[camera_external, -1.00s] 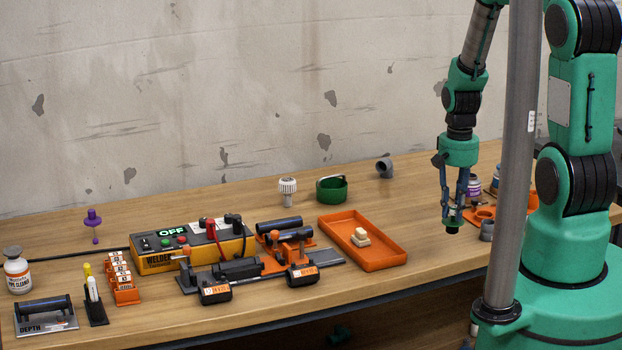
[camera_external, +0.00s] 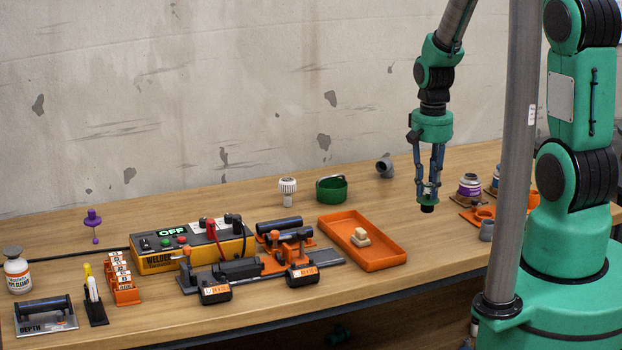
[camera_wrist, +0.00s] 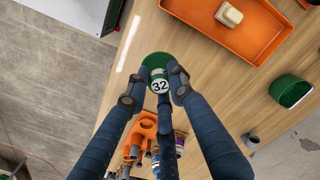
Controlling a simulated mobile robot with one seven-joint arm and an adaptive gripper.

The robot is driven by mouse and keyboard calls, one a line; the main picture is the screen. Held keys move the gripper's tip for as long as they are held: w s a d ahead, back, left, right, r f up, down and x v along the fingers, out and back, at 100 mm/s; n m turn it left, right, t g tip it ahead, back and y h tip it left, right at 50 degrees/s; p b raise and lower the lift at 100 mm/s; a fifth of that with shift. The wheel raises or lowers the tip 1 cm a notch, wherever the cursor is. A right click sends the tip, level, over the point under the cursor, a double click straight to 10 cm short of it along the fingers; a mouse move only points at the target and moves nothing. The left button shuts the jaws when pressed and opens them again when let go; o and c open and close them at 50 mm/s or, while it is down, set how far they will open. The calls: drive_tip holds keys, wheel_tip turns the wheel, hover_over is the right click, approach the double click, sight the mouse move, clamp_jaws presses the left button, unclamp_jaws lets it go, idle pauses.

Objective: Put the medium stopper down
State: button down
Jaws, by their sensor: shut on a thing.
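The medium stopper (camera_wrist: 158,84) is a green and black piece with a white label reading 32, seen in the wrist view. My gripper (camera_external: 428,193) is shut on it and holds it above the wooden table (camera_external: 440,240), right of the orange tray. In the external view the stopper (camera_external: 428,208) shows as a dark end below the fingertips. In the wrist view the fingers (camera_wrist: 157,76) grip it from both sides, and its underside is hidden.
The orange tray (camera_external: 348,253) holds a cream block (camera_external: 360,237). A green cup (camera_external: 332,189) and grey elbow (camera_external: 384,167) stand behind. An orange holder (camera_external: 482,213), a purple-labelled can (camera_external: 469,186) and a grey fitting (camera_external: 487,231) are at right. Bare table lies between tray and holder.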

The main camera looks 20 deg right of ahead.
drive_tip(key=w+a+n+p, duration=0.2)
drive_tip(key=a+n+p, duration=0.35)
drive_tip(key=a, duration=2.95)
drive_tip(key=s+a+n+p, duration=0.1)
drive_tip(key=s+a, duration=0.3)
drive_tip(key=a, duration=0.4)
drive_tip(key=s+a+n+p, duration=0.1)
drive_tip(key=s+a+n, duration=0.1)
drive_tip(key=s+a, duration=0.45)
drive_tip(key=s+a+n, duration=0.1)
drive_tip(key=s+a, duration=0.1)
drive_tip(key=a, duration=0.7)
drive_tip(key=shift+s+a+f, duration=0.1)
drive_tip(key=shift+s+f, duration=0.1)
drive_tip(key=shift+f, duration=1.2)
drive_tip(key=shift+s+a+f, duration=0.1)
drive_tip(key=shift+s+f, duration=0.1)
drive_tip(key=shift+f, duration=1.2)
drive_tip(key=shift+w+a, duration=0.1)
drive_tip(key=w+a+f+p, duration=0.1)
drive_tip(key=w+a, duration=0.8)
drive_tip(key=a, duration=0.3)
drive_tip(key=shift+w+a+f, duration=0.15)
drive_tip(key=shift+w+f, duration=0.1)
drive_tip(key=shift+w, duration=0.15)
